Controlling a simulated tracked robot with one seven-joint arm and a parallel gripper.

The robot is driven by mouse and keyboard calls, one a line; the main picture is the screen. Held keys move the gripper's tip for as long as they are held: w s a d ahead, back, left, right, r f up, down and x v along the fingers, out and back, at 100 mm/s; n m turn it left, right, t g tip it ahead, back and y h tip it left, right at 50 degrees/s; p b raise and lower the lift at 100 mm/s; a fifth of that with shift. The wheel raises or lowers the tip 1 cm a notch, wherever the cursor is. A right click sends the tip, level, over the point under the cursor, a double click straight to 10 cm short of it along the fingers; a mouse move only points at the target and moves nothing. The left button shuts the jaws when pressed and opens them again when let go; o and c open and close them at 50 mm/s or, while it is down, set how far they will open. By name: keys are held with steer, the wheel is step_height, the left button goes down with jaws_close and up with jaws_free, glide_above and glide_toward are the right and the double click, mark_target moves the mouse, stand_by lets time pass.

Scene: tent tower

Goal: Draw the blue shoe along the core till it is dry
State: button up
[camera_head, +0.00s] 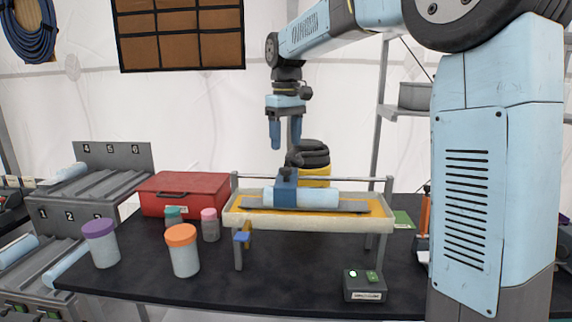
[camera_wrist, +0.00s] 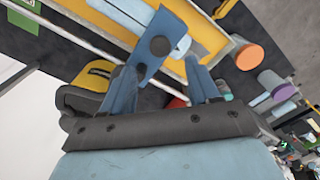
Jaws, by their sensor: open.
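The blue shoe (camera_head: 286,190) sits across a pale cylindrical core (camera_head: 320,198) and has a dark knob on top. The core lies on a dark bar in a long, pale-rimmed tray (camera_head: 300,223) with a yellow inside. My gripper (camera_head: 285,144) is open and empty, pointing down above the shoe and apart from it. In the wrist view the shoe (camera_wrist: 150,62) shows beyond and between the two blue fingers, with its round dark knob facing me. Whether the core's surface is wet cannot be told.
A control box (camera_head: 364,287) with lit buttons stands at the table's front right. Jars with purple (camera_head: 100,245) and orange (camera_head: 183,255) lids stand left of the tray, near a red toolbox (camera_head: 182,195). A numbered rack (camera_head: 85,195) is farther left. A metal rail runs behind the tray.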

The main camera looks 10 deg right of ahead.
mark_target(286, 168)
step_height(286, 168, down, 8)
steer(key=shift+r, duration=0.25)
steer(key=shift+c, duration=0.2)
jaws_close()
stand_by(0.4)
